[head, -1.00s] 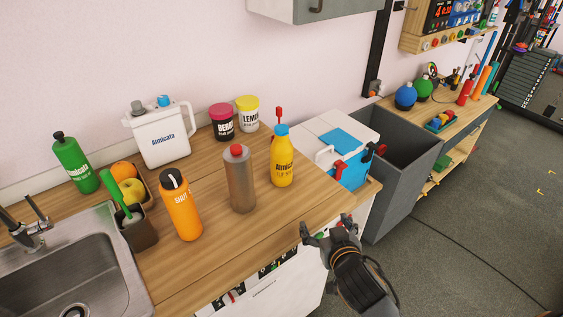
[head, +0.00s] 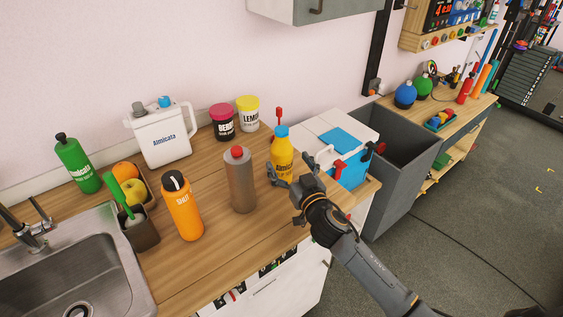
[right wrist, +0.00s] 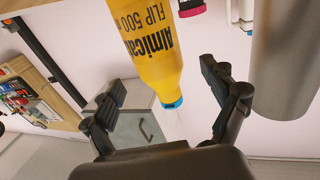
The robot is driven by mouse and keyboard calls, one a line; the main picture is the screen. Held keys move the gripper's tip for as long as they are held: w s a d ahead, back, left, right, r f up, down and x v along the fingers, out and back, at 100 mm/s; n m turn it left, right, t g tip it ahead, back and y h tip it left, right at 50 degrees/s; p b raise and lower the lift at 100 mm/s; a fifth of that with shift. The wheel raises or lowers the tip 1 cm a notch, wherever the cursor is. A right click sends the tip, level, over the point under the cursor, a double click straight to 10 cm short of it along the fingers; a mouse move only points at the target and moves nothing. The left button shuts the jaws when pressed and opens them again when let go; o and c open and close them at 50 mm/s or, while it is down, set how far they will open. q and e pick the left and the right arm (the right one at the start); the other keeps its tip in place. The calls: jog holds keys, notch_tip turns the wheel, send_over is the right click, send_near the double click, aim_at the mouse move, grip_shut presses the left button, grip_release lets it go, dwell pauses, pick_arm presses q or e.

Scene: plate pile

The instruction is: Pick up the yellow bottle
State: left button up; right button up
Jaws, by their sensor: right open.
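The yellow bottle (head: 283,160) with a blue cap stands upright on the wooden counter, right of the grey bottle. My right gripper (head: 292,172) is open at the near right side of the yellow bottle, its fingers overlapping the bottle's lower part in the head view. In the right wrist view the yellow bottle (right wrist: 150,50) appears upside down, cap towards me, in line with the gap between the two spread fingers (right wrist: 165,95). I cannot tell whether a finger touches it. My left gripper is not in view.
The grey bottle (head: 241,182) with a red cap stands close by on the left; it also shows in the right wrist view (right wrist: 290,55). An orange bottle (head: 183,210) stands further left. Pink-lidded (head: 222,125) and yellow-lidded (head: 247,115) jars stand behind. A white-and-blue box (head: 325,130) is to the right.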

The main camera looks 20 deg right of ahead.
aim_at(282, 150)
jog(key=shift+w+r, duration=0.2)
jog(key=shift+w, duration=0.35)
jog(key=w+p, duration=0.1)
jog(key=w, duration=0.2)
jog(key=shift+w+a, duration=0.15)
jog(key=shift+w, duration=0.1)
jog(key=shift+w+f, duration=0.1)
jog(key=shift+w, duration=0.35)
jog(key=shift+s, duration=0.1)
